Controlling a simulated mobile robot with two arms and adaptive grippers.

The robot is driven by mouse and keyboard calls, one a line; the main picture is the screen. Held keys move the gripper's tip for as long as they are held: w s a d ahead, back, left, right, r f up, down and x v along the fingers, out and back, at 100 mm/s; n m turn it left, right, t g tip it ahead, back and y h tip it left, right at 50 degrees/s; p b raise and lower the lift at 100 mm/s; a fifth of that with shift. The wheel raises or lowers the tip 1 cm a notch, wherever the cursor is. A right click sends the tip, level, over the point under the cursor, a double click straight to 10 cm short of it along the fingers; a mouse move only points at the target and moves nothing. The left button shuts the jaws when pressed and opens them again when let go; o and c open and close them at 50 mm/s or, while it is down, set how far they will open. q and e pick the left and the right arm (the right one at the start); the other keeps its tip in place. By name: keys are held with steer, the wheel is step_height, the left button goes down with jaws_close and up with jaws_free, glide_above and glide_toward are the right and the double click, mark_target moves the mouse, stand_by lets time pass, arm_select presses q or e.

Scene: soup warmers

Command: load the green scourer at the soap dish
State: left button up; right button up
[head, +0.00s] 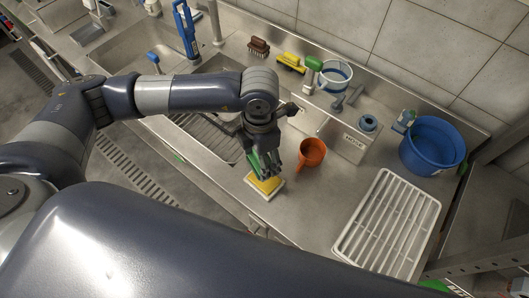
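My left gripper (268,168) reaches down over the front edge of the steel counter, fingers pointing at the counter. A green scourer (254,161) shows at its fingers, partly covered by them, and looks held nearly upright. Just below it a yellow block in a pale rim, which looks like the soap dish (265,188), sits on the counter near the front edge. The fingers hide part of its far side. I cannot tell whether the scourer touches it. My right gripper is not in view.
An orange jug (312,152) stands close right of the gripper. Further right are a steel box (344,141), a white rack (387,226) and a blue bucket (432,146). Sink basins (130,48) lie left.

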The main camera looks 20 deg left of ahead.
arm_select(q)
steer(key=n, duration=0.2)
steer(key=shift+d+n+p, duration=0.3)
steer(key=shift+n+p, duration=0.05)
steer(key=shift+n, duration=0.05)
steer(key=shift+d+f+n, duration=0.1)
steer(key=shift+n, duration=0.3)
steer(key=shift+f+n, duration=0.2)
steer(key=shift+n, duration=0.1)
steer(key=shift+f+b, duration=0.35)
steer(key=shift+f, duration=0.45)
steer(key=shift+f+b, duration=1)
steer(key=shift+f, duration=1.1)
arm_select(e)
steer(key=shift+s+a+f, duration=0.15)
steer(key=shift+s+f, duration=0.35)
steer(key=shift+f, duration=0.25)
arm_select(q)
steer(key=shift+f, duration=0.15)
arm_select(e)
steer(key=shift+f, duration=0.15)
arm_select(q)
steer(key=shift+f+b, duration=0.35)
steer(key=shift+b, duration=0.1)
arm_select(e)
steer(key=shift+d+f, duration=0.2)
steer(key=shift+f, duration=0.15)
